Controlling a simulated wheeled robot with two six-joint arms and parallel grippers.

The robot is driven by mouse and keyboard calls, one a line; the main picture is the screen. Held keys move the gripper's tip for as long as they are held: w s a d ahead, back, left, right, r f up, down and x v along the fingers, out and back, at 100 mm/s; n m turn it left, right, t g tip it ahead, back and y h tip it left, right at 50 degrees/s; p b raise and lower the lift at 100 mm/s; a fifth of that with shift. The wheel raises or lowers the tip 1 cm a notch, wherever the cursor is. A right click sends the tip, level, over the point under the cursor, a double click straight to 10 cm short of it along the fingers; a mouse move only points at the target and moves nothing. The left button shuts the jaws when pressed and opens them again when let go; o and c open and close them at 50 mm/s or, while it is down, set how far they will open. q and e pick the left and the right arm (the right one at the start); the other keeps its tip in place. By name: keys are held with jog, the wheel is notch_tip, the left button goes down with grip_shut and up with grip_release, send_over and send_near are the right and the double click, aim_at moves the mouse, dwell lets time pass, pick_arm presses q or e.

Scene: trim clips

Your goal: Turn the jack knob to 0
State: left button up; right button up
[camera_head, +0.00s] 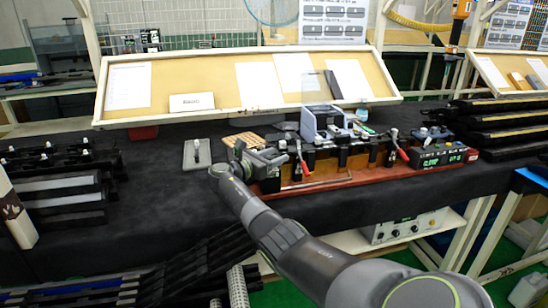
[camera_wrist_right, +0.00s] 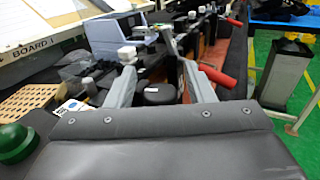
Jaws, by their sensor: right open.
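My right gripper (camera_head: 266,160) is at the left end of the long fixture in the head view. In the right wrist view its two grey fingers (camera_wrist_right: 160,76) stand apart, open. A round black knob (camera_wrist_right: 158,93) with a small pale mark on its front shows between them, seemingly the jack knob; the fingers do not visibly grip it. I cannot read any number on it. In the head view the gripper and arm hide this knob. My left gripper is not in view.
The fixture (camera_head: 330,181) carries toggle clamps with red handles (camera_head: 303,159), also seen in the wrist view (camera_wrist_right: 218,75). A digital readout (camera_head: 443,158) sits at its right end. A green dome (camera_wrist_right: 15,143) and a perforated tan board (camera_wrist_right: 27,101) are at left.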

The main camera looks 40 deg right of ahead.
jog(key=a+b, duration=0.1)
jog(key=a, duration=1.6)
jog(key=shift+w+a+b, duration=0.15)
jog(key=shift+w+b, duration=0.1)
jog(key=shift+b, duration=0.15)
